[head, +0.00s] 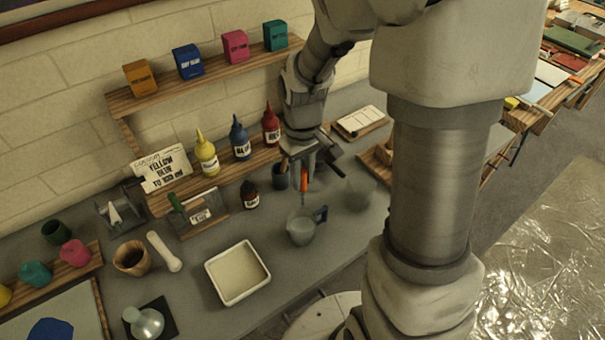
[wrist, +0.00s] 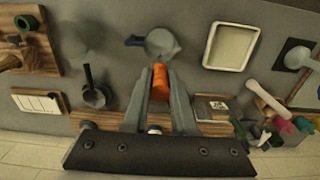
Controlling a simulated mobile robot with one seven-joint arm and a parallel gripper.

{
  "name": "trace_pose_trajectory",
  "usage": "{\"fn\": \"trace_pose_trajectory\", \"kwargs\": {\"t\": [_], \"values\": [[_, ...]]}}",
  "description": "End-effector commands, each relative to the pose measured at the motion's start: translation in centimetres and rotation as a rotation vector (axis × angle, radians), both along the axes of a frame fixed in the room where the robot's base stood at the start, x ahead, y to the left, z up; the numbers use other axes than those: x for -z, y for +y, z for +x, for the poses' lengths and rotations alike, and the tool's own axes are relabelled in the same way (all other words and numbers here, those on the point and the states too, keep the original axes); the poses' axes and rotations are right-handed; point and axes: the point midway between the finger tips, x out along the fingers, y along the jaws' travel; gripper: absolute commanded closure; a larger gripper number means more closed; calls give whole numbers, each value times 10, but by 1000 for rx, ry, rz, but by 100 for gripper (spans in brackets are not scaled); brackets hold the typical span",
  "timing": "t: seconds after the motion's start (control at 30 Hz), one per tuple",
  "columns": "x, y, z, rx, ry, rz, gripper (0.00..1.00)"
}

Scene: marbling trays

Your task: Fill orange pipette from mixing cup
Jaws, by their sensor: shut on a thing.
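My gripper (head: 303,163) is shut on the orange pipette (head: 304,181), which hangs upright with its thin pale stem pointing down. The wrist view also shows the orange bulb (wrist: 160,84) between the two grey fingers. The mixing cup (head: 301,232) is a grey translucent jug with a dark blue handle, standing on the grey bench just below the gripper in the head view. It also shows just beyond the fingertips in the wrist view (wrist: 161,43). The pipette's lower end shows close to the cup's rim in the head view; I cannot tell whether it is inside.
A clear glass vessel (head: 360,191) stands right of the cup. A dark cup (head: 280,176) and a small dark bottle (head: 250,195) stand behind it, left of the gripper. A white tray (head: 263,288) lies to the left. Yellow, blue and red bottles line the wooden shelf behind.

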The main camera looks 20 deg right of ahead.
Motion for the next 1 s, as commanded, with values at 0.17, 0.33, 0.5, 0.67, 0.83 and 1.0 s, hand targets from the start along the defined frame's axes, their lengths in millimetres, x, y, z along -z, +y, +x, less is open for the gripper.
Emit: {"fn": "trace_pose_trajectory", "kwargs": {"t": [0.17,0.33,0.5,0.67,0.83,1.0], "values": [[15,0,0,0,1,0,88],[27,0,0,0,1,0,88],[39,0,0,0,1,0,88],[51,0,0,0,1,0,88],[63,0,0,0,1,0,88],[74,0,0,0,2,-1,88]]}}
